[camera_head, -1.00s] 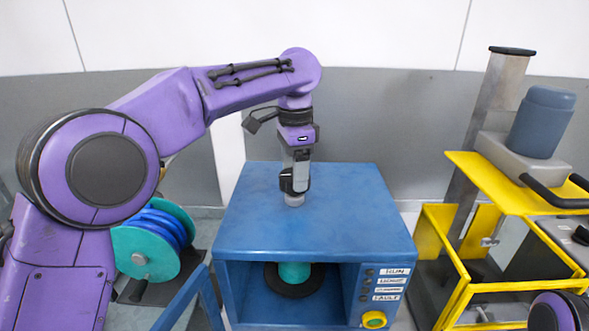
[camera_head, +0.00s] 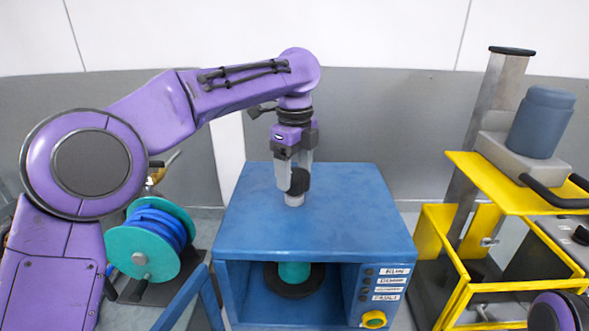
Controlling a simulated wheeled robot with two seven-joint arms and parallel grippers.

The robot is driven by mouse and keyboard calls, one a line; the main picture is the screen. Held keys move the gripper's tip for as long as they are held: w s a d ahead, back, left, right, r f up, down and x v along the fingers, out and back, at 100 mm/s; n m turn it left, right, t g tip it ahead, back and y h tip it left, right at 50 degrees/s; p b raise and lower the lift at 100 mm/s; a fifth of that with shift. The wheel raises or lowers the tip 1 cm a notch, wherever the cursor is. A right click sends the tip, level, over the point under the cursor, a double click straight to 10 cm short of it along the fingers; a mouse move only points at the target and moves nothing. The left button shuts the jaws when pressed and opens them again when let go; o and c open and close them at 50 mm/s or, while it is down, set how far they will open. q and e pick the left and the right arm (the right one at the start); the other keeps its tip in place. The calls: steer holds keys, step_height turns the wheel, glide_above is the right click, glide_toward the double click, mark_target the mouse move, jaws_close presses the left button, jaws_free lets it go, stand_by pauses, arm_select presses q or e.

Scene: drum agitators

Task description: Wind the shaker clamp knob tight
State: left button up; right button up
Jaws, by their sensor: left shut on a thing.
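The shaker is a blue box (camera_head: 345,225) with an open front. The clamp knob (camera_head: 300,182) is black and stands on a short grey post (camera_head: 293,199) on top of the box. My left gripper (camera_head: 296,184) points straight down from above and is shut on the knob, with its fingers on either side. Inside the box a teal container (camera_head: 293,272) stands on a dark round base (camera_head: 293,285). My right gripper is not in view.
A yellow-framed cart (camera_head: 455,290) with a column and a grey-blue motor (camera_head: 540,122) stands on the right. A teal reel with blue hose (camera_head: 150,240) stands at the left. The box's open door (camera_head: 180,300) sticks out at front left.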

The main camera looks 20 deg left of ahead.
mark_target(295, 175)
arm_select(q)
steer(key=shift+r+m, duration=0.15)
steer(key=shift+m, duration=1.35)
steer(key=o, duration=1)
steer(key=shift+o, duration=0.2)
step_height(295, 175, up, 10)
steer(key=shift+r, duration=0.15)
steer(key=shift+a, duration=0.1)
